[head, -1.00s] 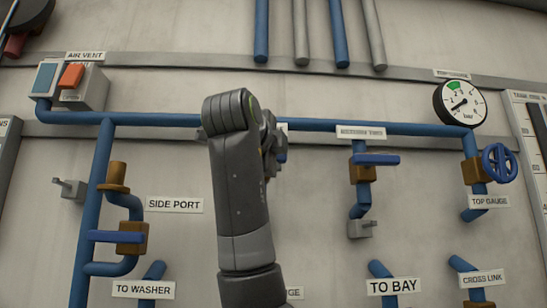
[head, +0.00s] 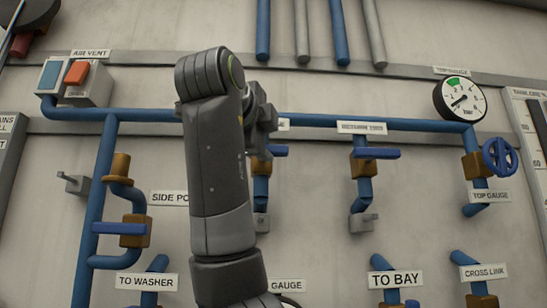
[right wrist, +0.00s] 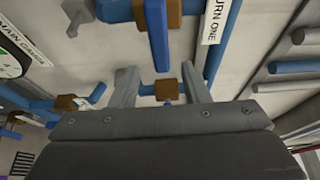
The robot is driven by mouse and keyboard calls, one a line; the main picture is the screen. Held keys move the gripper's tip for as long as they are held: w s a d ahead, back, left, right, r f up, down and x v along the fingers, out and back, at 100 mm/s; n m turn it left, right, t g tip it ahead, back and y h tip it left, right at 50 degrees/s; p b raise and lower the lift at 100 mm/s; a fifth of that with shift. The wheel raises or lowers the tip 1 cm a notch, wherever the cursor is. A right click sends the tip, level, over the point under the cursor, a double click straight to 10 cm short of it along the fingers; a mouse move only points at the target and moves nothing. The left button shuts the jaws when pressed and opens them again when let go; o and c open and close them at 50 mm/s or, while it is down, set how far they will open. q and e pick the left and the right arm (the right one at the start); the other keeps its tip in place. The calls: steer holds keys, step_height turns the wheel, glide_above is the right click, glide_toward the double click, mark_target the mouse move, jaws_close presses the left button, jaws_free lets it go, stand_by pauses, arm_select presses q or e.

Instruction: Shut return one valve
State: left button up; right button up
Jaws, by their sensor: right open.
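The return one valve shows in the head view as a blue lever (head: 277,150) on a vertical blue pipe, partly hidden behind my right arm. The lever points right, across its pipe. In the right wrist view, the blue lever (right wrist: 159,38) and its brown body (right wrist: 183,8) are at the top, beside a label (right wrist: 214,32) whose visible part reads "URN ONE". My right gripper (right wrist: 157,72) is open and empty. The lever's end shows between and beyond its fingers; I cannot tell whether they touch. My left gripper is not in view.
The return two valve (head: 380,153) is to the right, its lever also crosswise. The side port valve (head: 120,228) is to the left. A pressure gauge (head: 460,101) and blue handwheel (head: 499,157) are at the right. A horizontal blue pipe (head: 330,122) crosses the wall.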

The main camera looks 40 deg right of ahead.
steer(key=b+v, duration=0.2)
steer(key=v, duration=0.9)
steer(key=shift+w+d, duration=0.1)
steer(key=shift+w, duration=0.05)
